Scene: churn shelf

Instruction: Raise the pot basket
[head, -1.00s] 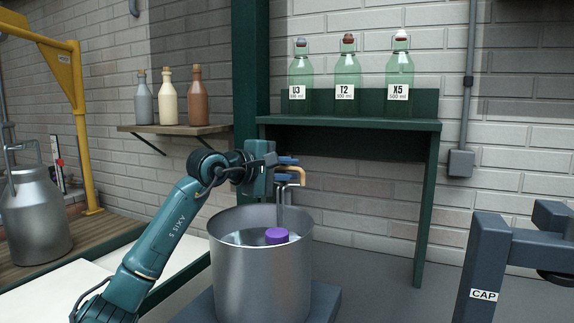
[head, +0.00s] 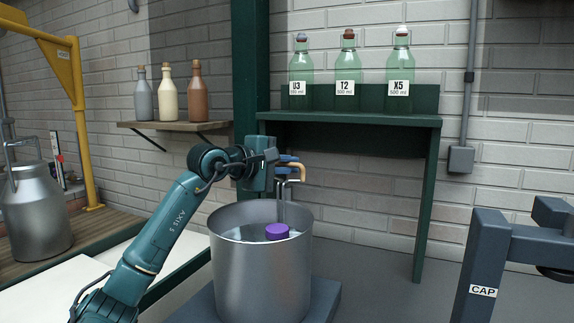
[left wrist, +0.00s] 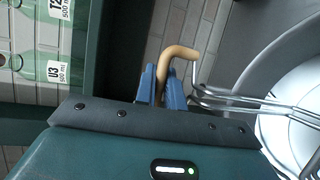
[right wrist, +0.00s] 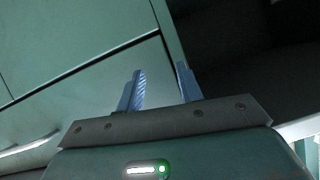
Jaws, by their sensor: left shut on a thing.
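The metal pot (head: 260,270) stands upright on a flat grey-blue base in the head view. A bent wire handle with a tan grip (head: 299,172) rises from inside it at the right rear; I take it as the pot basket's handle. My left gripper (head: 287,169) is shut on the tan grip, above the rim. The left wrist view shows blue fingers (left wrist: 161,85) on both sides of the grip (left wrist: 176,54), with wires running toward the pot. A purple-topped thing (head: 277,231) shows inside the pot. The basket's lower part is hidden. My right gripper (right wrist: 160,90) is open and empty.
A dark green shelf (head: 350,117) with three green bottles stands behind the pot. A wooden shelf (head: 180,127) with three bottles hangs at left. A milk churn (head: 37,212) stands far left. A grey frame labelled CAP (head: 483,265) stands at right.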

